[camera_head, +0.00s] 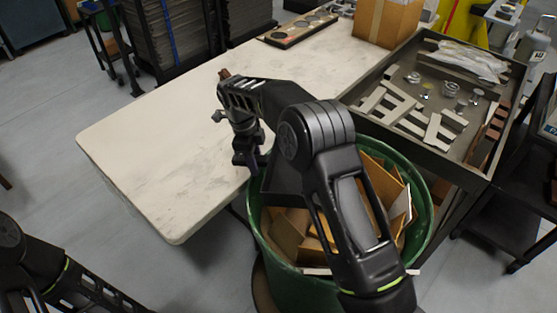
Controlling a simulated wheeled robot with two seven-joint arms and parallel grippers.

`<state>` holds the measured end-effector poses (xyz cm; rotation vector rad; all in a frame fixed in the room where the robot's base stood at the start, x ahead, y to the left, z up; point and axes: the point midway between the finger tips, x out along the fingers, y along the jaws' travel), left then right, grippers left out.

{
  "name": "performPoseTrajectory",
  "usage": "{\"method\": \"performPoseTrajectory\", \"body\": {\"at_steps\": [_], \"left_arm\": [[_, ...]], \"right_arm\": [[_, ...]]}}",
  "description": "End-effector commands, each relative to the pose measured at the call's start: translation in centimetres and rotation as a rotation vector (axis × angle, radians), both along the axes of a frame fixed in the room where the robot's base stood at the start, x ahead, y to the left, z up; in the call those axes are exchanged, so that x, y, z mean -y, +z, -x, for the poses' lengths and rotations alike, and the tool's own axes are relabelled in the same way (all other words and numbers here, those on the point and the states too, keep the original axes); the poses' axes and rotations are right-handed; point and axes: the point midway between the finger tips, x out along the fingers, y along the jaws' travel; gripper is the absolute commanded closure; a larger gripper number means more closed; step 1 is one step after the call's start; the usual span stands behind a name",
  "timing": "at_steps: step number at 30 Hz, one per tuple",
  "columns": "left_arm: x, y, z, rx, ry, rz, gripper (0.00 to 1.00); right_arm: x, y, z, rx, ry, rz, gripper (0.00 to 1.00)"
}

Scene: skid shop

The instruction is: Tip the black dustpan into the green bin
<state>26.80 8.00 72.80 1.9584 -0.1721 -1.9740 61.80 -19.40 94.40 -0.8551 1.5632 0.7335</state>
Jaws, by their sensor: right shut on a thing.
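The green bin (285,284) stands on the floor against the table's right end, with cardboard pieces (290,232) inside. My right arm crosses over the bin and hides part of its opening. My right gripper (251,166) points down by the bin's left rim, shut on what appears to be the black dustpan's handle. The black dustpan (283,181) shows as a dark panel over the bin's back left part. My arm covers much of it, so its tilt and contents cannot be told. My left arm shows at the lower left, its gripper out of view.
A pale-topped table (150,165) lies left of the bin, mostly clear. A cardboard box (388,22) and a long flat tray (298,27) sit at the back.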

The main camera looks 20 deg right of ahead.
Motion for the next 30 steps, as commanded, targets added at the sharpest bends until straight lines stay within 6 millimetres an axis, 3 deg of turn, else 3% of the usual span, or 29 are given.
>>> {"method": "performPoseTrajectory", "body": {"at_steps": [17, 30], "left_arm": [[-0.1, 0.0, 0.0, 0.0, 0.001, -0.001, 0.53], [0.0, 0.1, 0.0, 0.0, 0.001, -0.001, 0.53]], "right_arm": [[0.2, 0.4, 0.1, 0.011, -0.002, -0.018, 1.0], [1.5, 3.8, 0.8, 0.135, -0.005, -0.209, 1.0]]}}
